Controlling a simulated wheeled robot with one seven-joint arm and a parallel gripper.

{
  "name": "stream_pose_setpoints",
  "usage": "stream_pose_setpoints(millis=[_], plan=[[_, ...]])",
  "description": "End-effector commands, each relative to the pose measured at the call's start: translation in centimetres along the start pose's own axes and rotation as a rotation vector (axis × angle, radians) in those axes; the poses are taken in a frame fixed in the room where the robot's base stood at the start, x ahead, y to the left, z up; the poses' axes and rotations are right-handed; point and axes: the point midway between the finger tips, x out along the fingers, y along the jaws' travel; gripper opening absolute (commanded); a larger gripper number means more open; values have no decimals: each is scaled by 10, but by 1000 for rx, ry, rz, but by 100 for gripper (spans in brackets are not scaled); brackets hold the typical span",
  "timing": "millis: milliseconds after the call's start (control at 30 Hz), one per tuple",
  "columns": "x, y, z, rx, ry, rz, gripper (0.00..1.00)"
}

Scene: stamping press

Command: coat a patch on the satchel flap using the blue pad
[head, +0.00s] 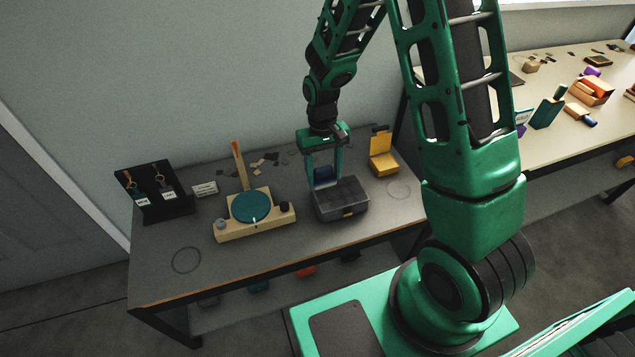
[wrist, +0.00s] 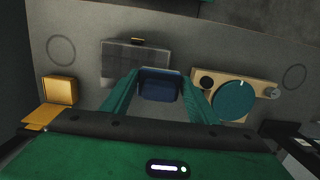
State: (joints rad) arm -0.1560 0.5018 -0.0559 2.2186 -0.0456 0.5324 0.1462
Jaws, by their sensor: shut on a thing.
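The satchel (head: 341,202) is a dark grey boxy bag with a small clasp at its front edge, lying on the grey table. It also shows in the wrist view (wrist: 125,58), clasp side away from me. My gripper (head: 323,170) points down at the satchel's back left part. It is shut on the blue pad (wrist: 158,87), a dark blue block between the fingertips. The pad (head: 323,174) overlaps the satchel's near edge in the wrist view. I cannot tell whether it touches the flap. The pad's underside is hidden.
Left of the satchel stands a wooden base with a teal disc (head: 251,206) and an upright handle. An open yellow box (head: 383,155) stands to the right. A black rack with tags (head: 152,190) is at far left. The table front is clear.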

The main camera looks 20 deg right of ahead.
Motion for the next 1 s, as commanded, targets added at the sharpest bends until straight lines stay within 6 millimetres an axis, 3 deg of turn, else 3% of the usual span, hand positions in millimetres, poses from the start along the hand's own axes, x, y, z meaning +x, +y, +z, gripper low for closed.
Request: stream_pose_setpoints(millis=[100, 200, 367, 1000], plan=[[2, -14, 22, 2, 0, 1, 26], [5, -19, 31, 5, -1, 1, 26], [12, -20, 31, 6, -1, 1, 26], [68, -19, 24, 5, -2, 1, 26]])
